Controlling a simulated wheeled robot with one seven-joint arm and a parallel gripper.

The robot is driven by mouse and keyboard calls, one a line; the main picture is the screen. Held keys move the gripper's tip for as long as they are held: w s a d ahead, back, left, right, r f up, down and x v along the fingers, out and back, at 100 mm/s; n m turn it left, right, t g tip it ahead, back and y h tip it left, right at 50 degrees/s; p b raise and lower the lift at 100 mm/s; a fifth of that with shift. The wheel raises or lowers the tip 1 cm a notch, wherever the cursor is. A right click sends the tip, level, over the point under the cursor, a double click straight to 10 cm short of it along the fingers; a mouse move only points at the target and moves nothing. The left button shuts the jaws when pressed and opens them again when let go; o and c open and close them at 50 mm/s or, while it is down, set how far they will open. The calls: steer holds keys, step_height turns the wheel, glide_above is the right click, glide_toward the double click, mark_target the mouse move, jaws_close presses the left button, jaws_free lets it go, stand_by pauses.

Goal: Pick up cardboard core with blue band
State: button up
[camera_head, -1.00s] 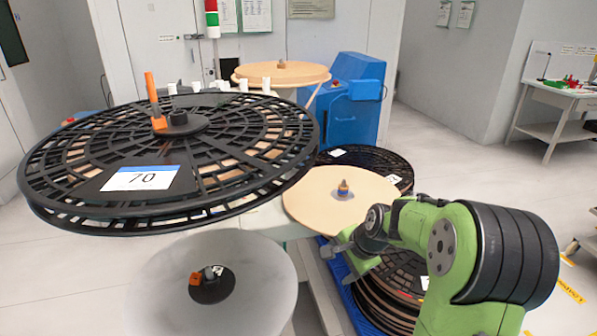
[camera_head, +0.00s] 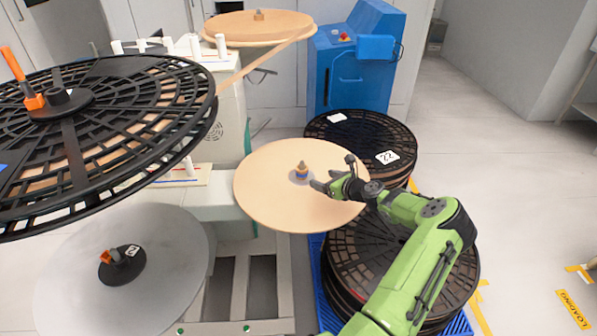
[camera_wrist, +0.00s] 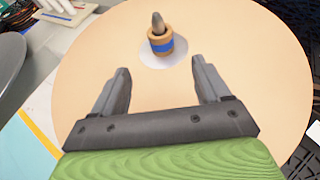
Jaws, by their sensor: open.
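The cardboard core with the blue band (camera_wrist: 161,42) sits around a grey pointed spindle at the centre of a round tan disc (camera_wrist: 215,30). In the head view the core (camera_head: 301,171) shows small at the middle of the tan disc (camera_head: 265,200). My gripper (camera_head: 322,180) is just right of the core, above the disc. In the wrist view my gripper (camera_wrist: 163,85) is open and empty. Its two fingers point toward the core, which lies beyond the fingertips and about midway between them.
A large black slotted reel (camera_head: 110,190) overhangs the left side. A grey disc (camera_head: 70,265) is below it. Stacked black reels (camera_head: 350,250) stand on a blue pallet under my arm. A blue machine (camera_head: 340,85) and another tan roll (camera_head: 235,28) are behind.

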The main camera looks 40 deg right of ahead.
mark_target(306, 173)
steer(key=x, duration=0.2)
steer(key=b+x, duration=0.1)
steer(key=x, duration=0.3)
steer(key=shift+d+f+b, duration=0.15)
steer(key=shift+f+b, duration=0.15)
steer(key=shift+f, duration=0.05)
steer(key=b+x, duration=0.2)
steer(key=x, duration=0.3)
steer(key=shift+w+f+b, duration=0.2)
steer(key=shift+w+b, duration=0.1)
steer(key=shift+r, duration=0.15)
steer(key=shift+c, duration=0.2)
steer(key=c, duration=1.1)
steer(key=shift+o, duration=0.2)
steer(key=shift+r, duration=0.1)
